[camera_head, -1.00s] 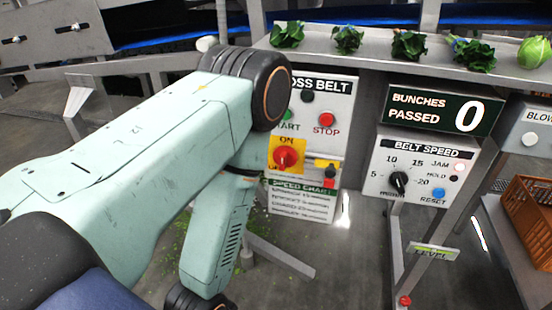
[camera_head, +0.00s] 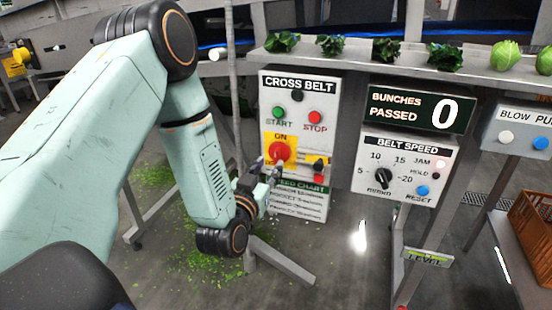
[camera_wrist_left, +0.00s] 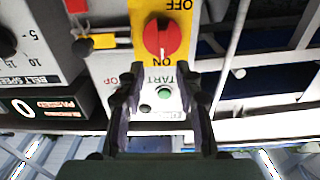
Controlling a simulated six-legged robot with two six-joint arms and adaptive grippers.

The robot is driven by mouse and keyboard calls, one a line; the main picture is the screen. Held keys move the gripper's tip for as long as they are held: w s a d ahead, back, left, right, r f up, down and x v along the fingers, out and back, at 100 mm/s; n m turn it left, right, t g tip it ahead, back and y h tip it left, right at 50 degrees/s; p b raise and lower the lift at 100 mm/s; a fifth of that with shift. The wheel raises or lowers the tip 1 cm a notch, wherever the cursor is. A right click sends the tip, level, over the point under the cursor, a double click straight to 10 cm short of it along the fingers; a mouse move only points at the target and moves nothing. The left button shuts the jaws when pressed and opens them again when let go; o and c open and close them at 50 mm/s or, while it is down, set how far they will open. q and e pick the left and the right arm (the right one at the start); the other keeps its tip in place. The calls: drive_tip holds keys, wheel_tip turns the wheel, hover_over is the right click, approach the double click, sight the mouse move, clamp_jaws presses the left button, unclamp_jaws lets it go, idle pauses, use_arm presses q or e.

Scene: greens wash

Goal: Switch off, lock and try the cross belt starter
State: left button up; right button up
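The cross belt starter (camera_head: 293,105) is a grey box with a green START button (camera_head: 278,112), a red STOP button (camera_head: 315,117) and a red rotary switch (camera_head: 279,152) on a yellow ON/OFF plate. In the left wrist view the switch (camera_wrist_left: 163,37) appears upside down, its grip in line with the ON and OFF marks. A small yellow, black and red item (camera_head: 318,168), perhaps a padlock, is right of the switch. My left gripper (camera_head: 268,168) is at the plate's lower left; its fingers (camera_wrist_left: 163,88) are apart and empty, with the switch beyond the tips.
The BELT SPEED panel (camera_head: 405,165) and bunches counter (camera_head: 420,108), reading 0, stand to the right. A BLOW panel (camera_head: 520,135) and orange crate (camera_head: 533,225) are farther right. A speed chart (camera_head: 300,200) hangs below the starter. Greens lie on the ledge above.

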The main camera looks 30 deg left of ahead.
sight(275, 155)
use_arm(q)
drive_tip(key=b+x, duration=0.1)
drive_tip(key=x, duration=0.5)
drive_tip(key=shift+s+a+f, duration=0.1)
drive_tip(key=shift+a+f, duration=0.05)
drive_tip(key=shift+a, duration=0.25)
drive_tip(key=shift+d, duration=0.2)
drive_tip(key=shift+c, duration=0.8)
clamp_jaws()
